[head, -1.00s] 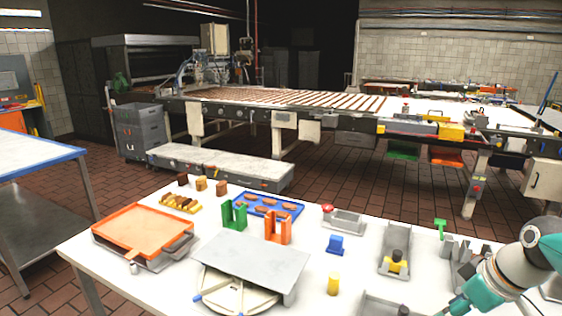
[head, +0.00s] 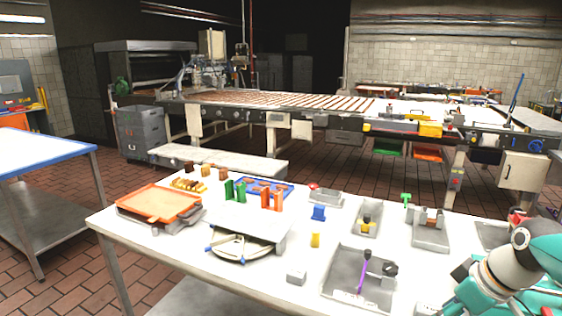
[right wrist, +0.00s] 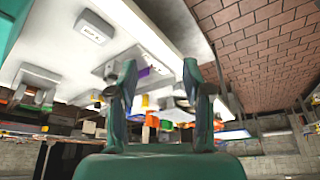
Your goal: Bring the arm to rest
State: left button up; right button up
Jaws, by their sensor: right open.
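My right arm, teal and grey, comes in at the lower right of the head view, beside the right end of the white worktable (head: 275,282). In the right wrist view my right gripper (right wrist: 160,76) has its two teal fingers spread apart. I see nothing held between them. The worktable and its items show blurred beyond the fingers in that view. My left arm and gripper are not in view.
The table carries an orange tray (head: 158,204), a grey plate on a round stand (head: 240,248), a blue tray (head: 286,186), a grey bin (head: 345,292) with a purple-handled tool, and several small holders. A long conveyor (head: 300,104) stands behind. Brick floor (head: 60,293) is open at left.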

jog(key=s+a+f+m+g, duration=0.1)
jog(key=s+a+f, duration=0.5)
jog(key=f, duration=0.7)
jog(key=s+a+f+m+g+y, duration=0.1)
jog(key=s+a+f+m, duration=0.3)
jog(key=f, duration=1)
jog(key=s+a+f+m+g, duration=0.1)
jog(key=s+a+f+m, duration=0.2)
jog(key=s+a+f, duration=0.5)
notch_tip(320, 180, down, 5)
jog(key=shift+a+f+y, duration=0.15)
jog(key=shift+a+y, duration=0.25)
jog(key=shift+a, duration=0.65)
